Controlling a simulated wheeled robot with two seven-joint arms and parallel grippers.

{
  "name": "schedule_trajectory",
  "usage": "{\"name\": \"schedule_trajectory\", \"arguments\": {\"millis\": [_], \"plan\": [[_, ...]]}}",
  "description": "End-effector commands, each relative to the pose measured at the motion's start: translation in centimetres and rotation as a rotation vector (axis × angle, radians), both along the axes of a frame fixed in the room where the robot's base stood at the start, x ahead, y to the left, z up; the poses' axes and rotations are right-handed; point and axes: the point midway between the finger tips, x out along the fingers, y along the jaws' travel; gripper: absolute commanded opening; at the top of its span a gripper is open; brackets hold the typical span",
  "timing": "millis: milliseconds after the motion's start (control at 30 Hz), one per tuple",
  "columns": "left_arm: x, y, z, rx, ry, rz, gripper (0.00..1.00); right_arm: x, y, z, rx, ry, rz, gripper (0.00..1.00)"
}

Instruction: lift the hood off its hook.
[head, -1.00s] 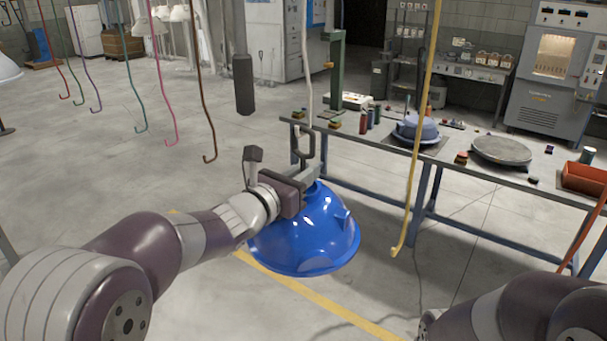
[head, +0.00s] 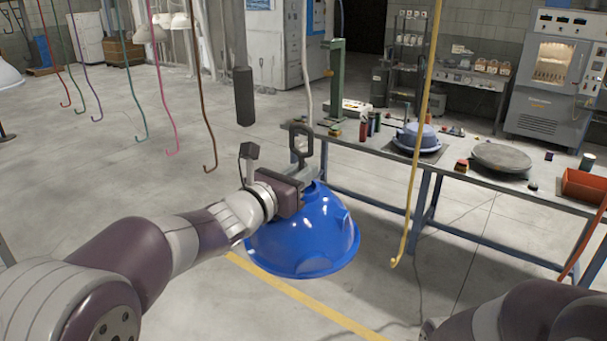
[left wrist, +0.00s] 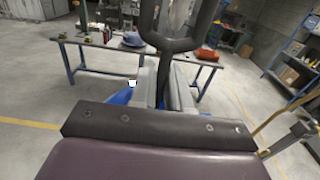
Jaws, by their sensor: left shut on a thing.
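The blue hood (head: 303,238) is a glossy dome, hanging open side down just in front of my left gripper (head: 306,183). The gripper is shut on the dark stem below the hood's hanger loop (head: 293,143). A pale hook line (head: 307,75) comes down from above to the loop; whether its tip is inside or behind the loop, I cannot tell. In the left wrist view the dark forked loop (left wrist: 172,43) rises from between the fingers (left wrist: 165,88), its top cut off, with a little blue hood (left wrist: 121,97) beside them. My right gripper is not in view.
A yellow hook (head: 414,170) hangs right of the hood, and a brown hook (head: 206,110) hangs to the left. A workbench (head: 352,147) with tools and a grey-blue hood (head: 416,137) stands behind.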

Motion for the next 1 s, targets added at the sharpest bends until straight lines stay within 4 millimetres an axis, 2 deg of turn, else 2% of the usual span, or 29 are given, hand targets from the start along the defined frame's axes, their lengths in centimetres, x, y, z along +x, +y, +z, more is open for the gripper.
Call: {"name": "schedule_trajectory", "arguments": {"millis": [500, 1000], "plan": [[-2.2, 1.6, 0.0, 0.000, -0.005, 0.000, 0.00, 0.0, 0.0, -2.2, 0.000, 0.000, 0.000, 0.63], [-3.0, 2.2, 0.1, -0.001, -0.006, 0.001, 0.00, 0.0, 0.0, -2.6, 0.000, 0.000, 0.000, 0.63]]}}
